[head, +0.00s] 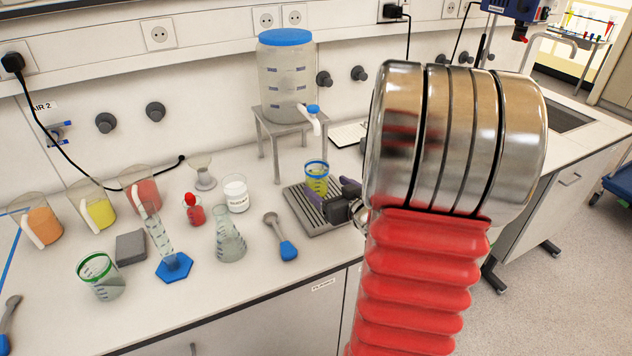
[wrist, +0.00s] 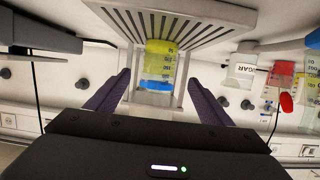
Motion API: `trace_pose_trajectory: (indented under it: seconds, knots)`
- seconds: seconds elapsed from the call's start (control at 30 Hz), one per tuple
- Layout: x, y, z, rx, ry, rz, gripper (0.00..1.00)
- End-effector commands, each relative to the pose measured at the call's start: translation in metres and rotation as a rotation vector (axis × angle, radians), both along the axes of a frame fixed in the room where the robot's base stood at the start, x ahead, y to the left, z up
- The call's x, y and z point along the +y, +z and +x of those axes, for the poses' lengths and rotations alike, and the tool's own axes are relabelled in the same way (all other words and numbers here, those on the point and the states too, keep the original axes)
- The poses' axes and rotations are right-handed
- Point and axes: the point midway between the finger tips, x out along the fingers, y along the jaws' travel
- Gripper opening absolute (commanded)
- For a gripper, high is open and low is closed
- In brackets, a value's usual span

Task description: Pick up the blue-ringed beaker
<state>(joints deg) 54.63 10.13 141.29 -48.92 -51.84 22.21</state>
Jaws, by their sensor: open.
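The blue-ringed beaker (head: 317,180) holds yellow liquid and stands upright on the slotted drip tray (head: 335,230), below the tap of the large blue-lidded container (head: 286,75). My gripper (head: 331,193) is at the beaker's near side with its purple fingers spread. The wrist view is upside down; there the beaker (wrist: 160,62) shows between the two open fingers of my gripper (wrist: 160,78), with a gap on each side. I cannot tell how far the fingers reach around it. Its lower part is partly hidden by a finger in the head view.
A white jar (head: 236,194), a conical flask (head: 230,240) and a blue-handled scoop (head: 280,238) stand or lie left of the tray. Further left are a measuring cylinder (head: 165,240), a green-ringed beaker (head: 101,277) and several juice jugs (head: 95,208).

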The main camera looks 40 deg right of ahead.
Motion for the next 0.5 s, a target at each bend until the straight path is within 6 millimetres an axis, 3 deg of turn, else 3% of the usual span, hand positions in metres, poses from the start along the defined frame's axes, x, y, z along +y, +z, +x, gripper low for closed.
trace_pose_trajectory:
  seconds: [0.5]
  knots:
    - [-0.017, -0.019, 0.059, 0.001, 0.0, 0.0, 0.74]
